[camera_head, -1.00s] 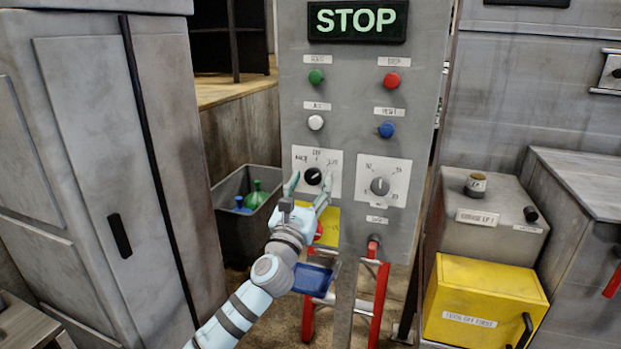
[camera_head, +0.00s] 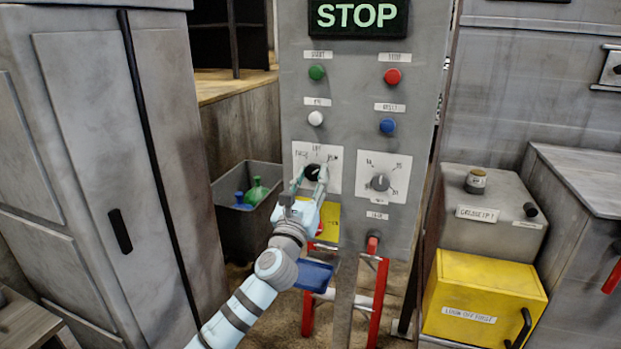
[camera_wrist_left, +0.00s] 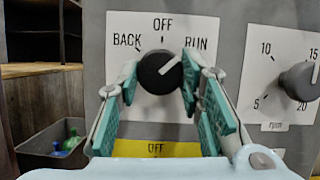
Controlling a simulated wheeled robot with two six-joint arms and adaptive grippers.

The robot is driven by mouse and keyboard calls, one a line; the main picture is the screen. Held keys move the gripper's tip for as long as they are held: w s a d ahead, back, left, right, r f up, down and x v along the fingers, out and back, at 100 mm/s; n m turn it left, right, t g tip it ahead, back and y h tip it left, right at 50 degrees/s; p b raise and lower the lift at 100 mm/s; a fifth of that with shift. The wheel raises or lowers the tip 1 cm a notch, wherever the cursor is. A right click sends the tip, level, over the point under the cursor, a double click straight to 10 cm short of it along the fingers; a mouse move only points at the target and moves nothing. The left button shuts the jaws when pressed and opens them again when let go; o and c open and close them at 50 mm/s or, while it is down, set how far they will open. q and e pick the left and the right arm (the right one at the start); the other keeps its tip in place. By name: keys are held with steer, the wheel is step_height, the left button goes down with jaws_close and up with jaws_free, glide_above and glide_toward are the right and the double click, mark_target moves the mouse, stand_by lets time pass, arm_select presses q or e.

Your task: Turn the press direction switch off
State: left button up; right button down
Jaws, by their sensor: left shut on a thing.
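The press direction switch is a round black knob (camera_wrist_left: 158,74) on a white plate marked BACK, OFF and RUN. Its white pointer line points up and right, toward RUN. In the head view the knob (camera_head: 312,172) sits low on the left of the grey control panel (camera_head: 345,140). My left gripper (camera_head: 311,176) is at the knob, with one finger on each side. In the left wrist view its teal finger pads (camera_wrist_left: 159,82) are shut on the knob's sides, and the knob's face stays visible between them. My right gripper is not in view.
A second dial (camera_head: 380,182), marked rpm, is just right of the switch. Green (camera_head: 317,72), red (camera_head: 393,76), white (camera_head: 316,118) and blue (camera_head: 388,126) buttons sit above, under a lit STOP sign (camera_head: 358,16). A grey bin (camera_head: 250,215) holds bottles behind my left arm.

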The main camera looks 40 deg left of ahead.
arm_select(q)
steer(key=n+g+y, duration=0.1)
steer(key=n, duration=0.2)
steer(key=n+g+y+p, duration=0.1)
steer(key=n+y, duration=0.1)
steer(key=n, duration=0.1)
steer(key=shift+d+r+n, duration=0.1)
steer(key=shift+d+n, duration=0.05)
steer(key=shift+n, duration=0.15)
steer(key=shift+d+n+g+y+p, duration=0.1)
steer(key=shift+n+g+y+p, duration=0.4)
steer(key=shift+n, duration=1.05)
steer(key=shift+n+g+y+p, duration=0.3)
steer(key=shift+n+g+p, duration=0.35)
steer(key=shift+n, duration=0.9)
steer(key=o, duration=1.2)
steer(key=shift+c, duration=0.2)
steer(key=v, duration=1.2)
